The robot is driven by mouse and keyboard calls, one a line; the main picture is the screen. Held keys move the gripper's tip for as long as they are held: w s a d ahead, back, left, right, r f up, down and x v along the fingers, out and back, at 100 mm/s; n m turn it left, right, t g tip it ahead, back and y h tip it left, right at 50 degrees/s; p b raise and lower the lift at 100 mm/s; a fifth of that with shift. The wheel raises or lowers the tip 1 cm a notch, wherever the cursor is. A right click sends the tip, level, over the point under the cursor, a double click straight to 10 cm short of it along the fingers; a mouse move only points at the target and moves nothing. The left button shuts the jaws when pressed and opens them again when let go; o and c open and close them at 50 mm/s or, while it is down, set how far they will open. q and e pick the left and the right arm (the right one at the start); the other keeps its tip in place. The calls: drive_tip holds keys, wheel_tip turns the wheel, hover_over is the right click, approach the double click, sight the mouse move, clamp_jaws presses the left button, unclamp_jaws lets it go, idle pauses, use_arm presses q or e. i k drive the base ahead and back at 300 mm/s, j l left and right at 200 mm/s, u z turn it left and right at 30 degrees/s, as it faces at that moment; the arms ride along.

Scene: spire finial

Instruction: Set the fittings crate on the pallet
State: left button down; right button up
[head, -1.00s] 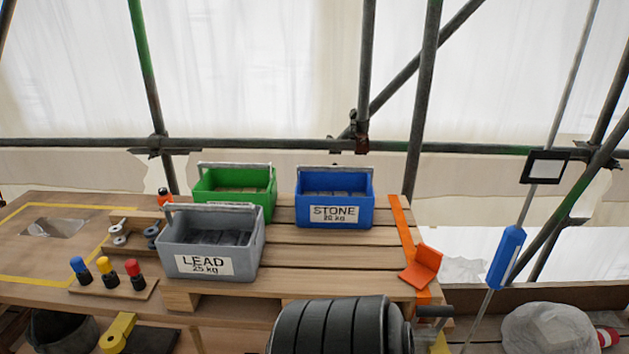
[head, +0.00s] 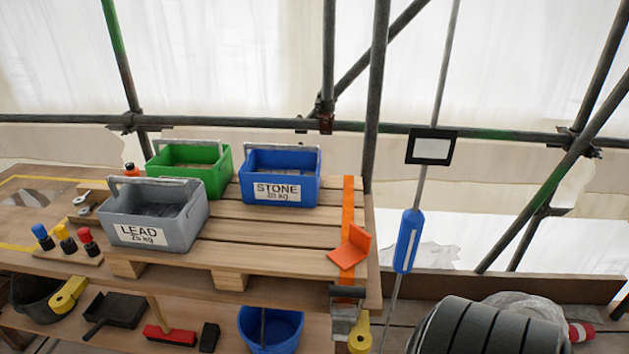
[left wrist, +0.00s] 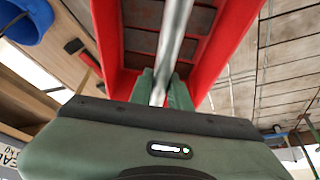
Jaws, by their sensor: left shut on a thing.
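The left wrist view shows a red crate (left wrist: 233,42) with dark blocks inside and a grey bar handle (left wrist: 172,45). My left gripper (left wrist: 162,88) is shut on that handle. No label on the red crate shows, so I cannot read whether it is the fittings crate. The wooden pallet (head: 262,232) is on the bench in the head view. It carries the grey LEAD crate (head: 172,232), the blue STONE crate (head: 280,190) and a green crate (head: 215,178). The red crate and both grippers are out of the head view.
Bare slats lie right of the LEAD crate and in front of the STONE crate. An orange strip (head: 347,205) and an orange angle piece (head: 352,248) are at the pallet's right. A blue bucket (head: 270,328) stands below. A hanging line bears a blue tube (head: 408,241).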

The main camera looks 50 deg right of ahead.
sight(253, 238)
drive_tip(key=k+l+z, duration=0.15)
drive_tip(key=z, duration=0.25)
drive_tip(key=k+l+z, duration=0.15)
drive_tip(key=z, duration=0.25)
drive_tip(key=k+l+z, duration=0.1)
drive_tip(key=l+z, duration=0.3)
